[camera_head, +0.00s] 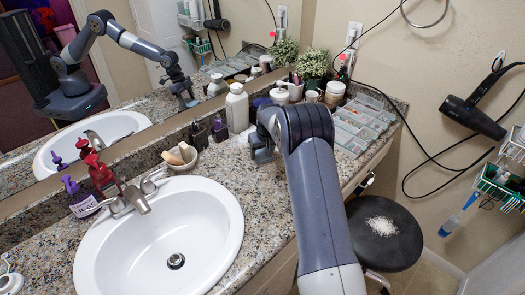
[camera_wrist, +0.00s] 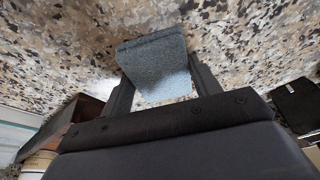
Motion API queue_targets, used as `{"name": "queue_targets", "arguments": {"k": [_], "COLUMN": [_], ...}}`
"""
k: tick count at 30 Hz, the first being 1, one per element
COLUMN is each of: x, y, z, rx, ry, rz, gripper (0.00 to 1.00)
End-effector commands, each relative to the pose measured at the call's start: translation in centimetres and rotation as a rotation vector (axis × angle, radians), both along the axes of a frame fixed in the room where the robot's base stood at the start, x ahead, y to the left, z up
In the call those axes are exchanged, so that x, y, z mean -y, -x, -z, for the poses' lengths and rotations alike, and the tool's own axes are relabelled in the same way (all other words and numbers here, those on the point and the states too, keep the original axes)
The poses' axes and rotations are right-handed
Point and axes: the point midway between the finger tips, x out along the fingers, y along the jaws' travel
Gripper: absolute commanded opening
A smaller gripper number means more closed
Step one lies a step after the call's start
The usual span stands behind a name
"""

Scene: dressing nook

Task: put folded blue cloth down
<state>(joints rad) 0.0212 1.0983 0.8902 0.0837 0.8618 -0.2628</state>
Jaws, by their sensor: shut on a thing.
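The folded blue cloth (camera_wrist: 158,66) shows in the wrist view as a small grey-blue, square-edged pad. It sits between the two dark fingers of my gripper (camera_wrist: 162,88), which is shut on it. Speckled granite fills the view behind the cloth; I cannot tell whether the cloth touches it. In the head view my gripper (camera_head: 262,150) is over the granite counter (camera_head: 265,195), right of the sink and near the mirror side. The cloth cannot be made out there, hidden by my wrist and arm.
The white sink (camera_head: 215,235) lies left of my gripper. A compartmented tray (camera_head: 362,125) is to the right. Counter between the sink and my arm is clear. A black stool (camera_head: 385,245) stands below.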

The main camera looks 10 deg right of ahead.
Motion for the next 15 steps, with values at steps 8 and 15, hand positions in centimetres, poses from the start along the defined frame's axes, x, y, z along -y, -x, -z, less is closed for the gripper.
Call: {"name": "queue_targets", "arguments": {"k": [8, 15], "x": [-0.06, -0.21], "y": [0.07, 0.15], "z": [0.39, 0.54], "rx": [-0.003, -0.007], "ry": [0.000, -0.002], "rz": [0.000, -0.002], "gripper": [0.75, 0.81]}}
